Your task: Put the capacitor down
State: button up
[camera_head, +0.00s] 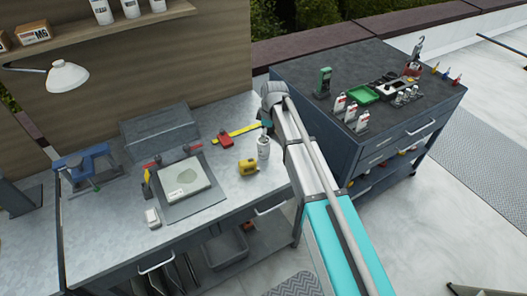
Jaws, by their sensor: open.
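My arm reaches in from the lower right across the right end of the grey workbench (110,222), and its far joint sits near the bench's back right corner. My gripper's fingers do not show; they seem hidden behind the arm or out of sight. A pale upright cylinder (263,149) stands on the bench just left of my arm, with something teal at its top. I cannot tell whether it is the capacitor. Several small silver cylinders (405,96) stand on the dark cabinet (305,72) at the right; they are too small to identify.
A grey mat (180,214) bears a pale flat unit (187,178). A yellow tape measure (248,167), a red tool (225,138) and a blue vise-like tool (85,163) are on the bench. A green tray (363,94) and bottles crowd the cabinet. The bench's front left is bare.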

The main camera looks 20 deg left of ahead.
jog(key=shift+f, duration=0.3)
jog(key=f+b, duration=0.5)
jog(key=shift+a, duration=0.35)
jog(key=shift+r, duration=0.1)
dwell(0.8)
jog(key=c, duration=1.2)
jog(key=shift+r, duration=0.15)
jog(key=shift+c, duration=0.2)
notch_tip(320, 180, up, 3)
jog(key=p, duration=0.3)
jog(key=s+d+r+p, duration=0.7)
jog(key=s+r+p, duration=0.2)
jog(key=s, duration=0.3)
jog(key=shift+d+r+p, duration=0.2)
jog(key=shift+r+p, duration=0.15)
jog(key=shift+p, duration=0.05)
